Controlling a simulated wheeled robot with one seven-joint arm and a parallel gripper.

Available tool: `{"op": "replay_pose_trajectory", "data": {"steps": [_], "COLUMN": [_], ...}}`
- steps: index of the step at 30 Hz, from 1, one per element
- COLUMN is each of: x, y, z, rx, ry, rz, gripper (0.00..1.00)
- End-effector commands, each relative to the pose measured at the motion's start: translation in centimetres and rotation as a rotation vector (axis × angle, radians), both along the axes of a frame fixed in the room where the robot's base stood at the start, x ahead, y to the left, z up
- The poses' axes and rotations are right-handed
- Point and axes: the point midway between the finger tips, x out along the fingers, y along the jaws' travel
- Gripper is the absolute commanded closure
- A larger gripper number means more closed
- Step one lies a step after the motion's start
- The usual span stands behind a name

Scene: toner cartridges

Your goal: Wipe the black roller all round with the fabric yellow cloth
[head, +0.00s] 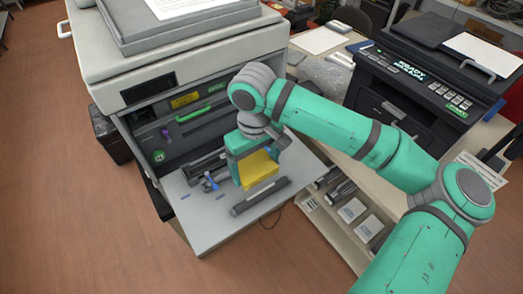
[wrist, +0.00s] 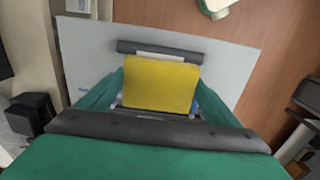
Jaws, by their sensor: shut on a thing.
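The black roller (head: 260,196) lies on the light grey fold-down panel (head: 215,228) of the left machine. It also shows as a dark bar in the wrist view (wrist: 185,54). My gripper (head: 252,165) is shut on the yellow cloth (head: 259,170) and holds it just behind the roller, on the machine's side. In the wrist view the cloth (wrist: 160,84) hangs as a flat square between the green fingers and overlaps the roller's near side. The cloth hides the fingertips. I cannot tell whether the cloth touches the roller.
The left machine's front is open (head: 190,125), with dark parts and a blue-handled piece (head: 210,184) beside my gripper. A shelf with cartridges and white boxes (head: 351,210) stands right of the panel. A black printer (head: 430,85) stands at right. The panel's front left is clear.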

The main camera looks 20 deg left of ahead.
Motion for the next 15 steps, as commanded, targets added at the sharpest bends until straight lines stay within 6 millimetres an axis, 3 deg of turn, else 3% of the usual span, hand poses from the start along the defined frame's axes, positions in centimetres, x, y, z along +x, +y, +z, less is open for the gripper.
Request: {"op": "replay_pose_trajectory", "data": {"steps": [15], "x": [0.1], "y": [-0.2], "z": [-4.0], "rx": [-0.001], "ry": [0.001], "rz": [-0.004], "gripper": [0.33]}}
